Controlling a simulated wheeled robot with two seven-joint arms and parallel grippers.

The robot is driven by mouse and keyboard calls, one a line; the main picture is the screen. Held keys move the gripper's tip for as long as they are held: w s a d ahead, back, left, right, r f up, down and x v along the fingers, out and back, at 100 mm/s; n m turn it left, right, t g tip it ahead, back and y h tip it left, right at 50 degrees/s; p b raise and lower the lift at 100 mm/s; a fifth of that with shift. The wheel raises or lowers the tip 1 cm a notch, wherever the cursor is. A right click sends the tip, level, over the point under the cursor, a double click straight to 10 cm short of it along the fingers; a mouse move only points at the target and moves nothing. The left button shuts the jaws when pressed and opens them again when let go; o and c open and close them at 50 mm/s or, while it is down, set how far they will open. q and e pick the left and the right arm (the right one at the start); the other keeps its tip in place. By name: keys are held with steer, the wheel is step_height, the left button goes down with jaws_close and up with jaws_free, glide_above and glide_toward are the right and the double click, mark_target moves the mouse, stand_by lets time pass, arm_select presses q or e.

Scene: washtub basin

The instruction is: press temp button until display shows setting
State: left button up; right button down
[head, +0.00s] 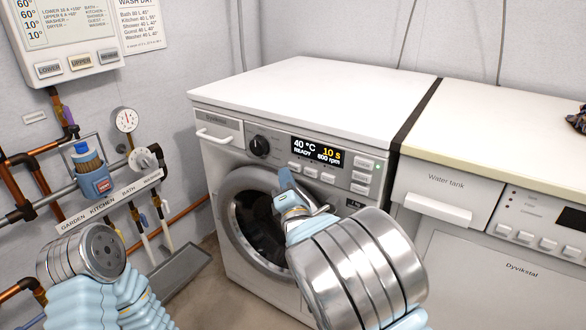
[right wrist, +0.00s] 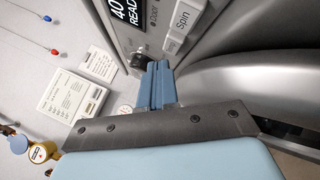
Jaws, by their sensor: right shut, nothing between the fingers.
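The washer (head: 222,155) has a black display (head: 319,151) that reads 40 °C, READY, 10 s and 600 rpm. A row of pale buttons (head: 311,171) sits just below the display; their labels are too small to read in the head view.
A black dial (head: 259,146) is left of the display, and the round door (head: 227,216) is below. Pipes with a gauge (head: 125,120) and a wall control box (head: 68,40) are at left. A second machine (head: 480,262) stands close at right.

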steer(key=s+a, duration=0.1)
steer(key=s, duration=0.1)
steer(key=s+a, duration=0.2)
stand_by(0.4)
stand_by(1.4)
